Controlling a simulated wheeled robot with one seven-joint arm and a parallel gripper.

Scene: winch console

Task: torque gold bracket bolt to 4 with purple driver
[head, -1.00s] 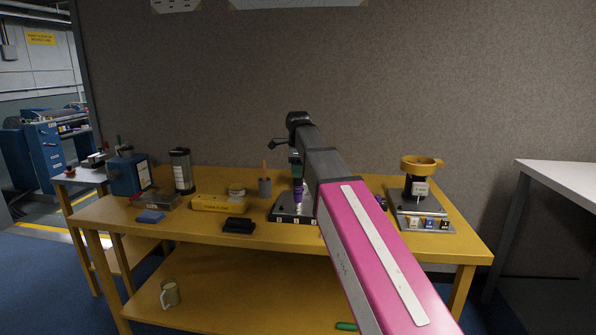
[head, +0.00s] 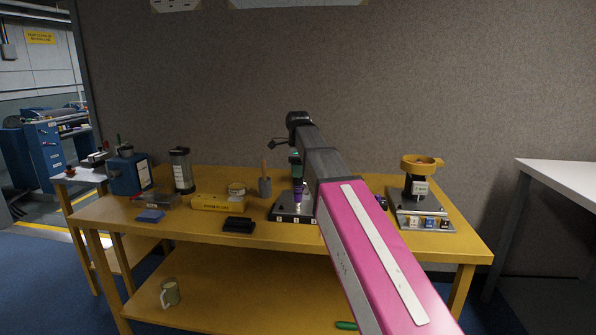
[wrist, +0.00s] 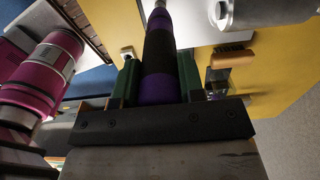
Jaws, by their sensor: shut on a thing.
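My gripper (wrist: 158,85) is shut on the purple driver (wrist: 160,50), which has a dark band around its grip. In the head view the purple driver (head: 299,191) stands roughly upright, tip down, over a dark base plate (head: 290,216) on the yellow bench. My arm hides part of that plate. In the wrist view the driver's far end runs out of the top of the picture, so its tip is not seen. I cannot make out the gold bracket or its bolt, nor whether the driver touches a bolt. No torque reading is legible.
A device with a yellow ring top (head: 421,163) stands at the bench's right. A mug (head: 170,292) sits on the lower shelf.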

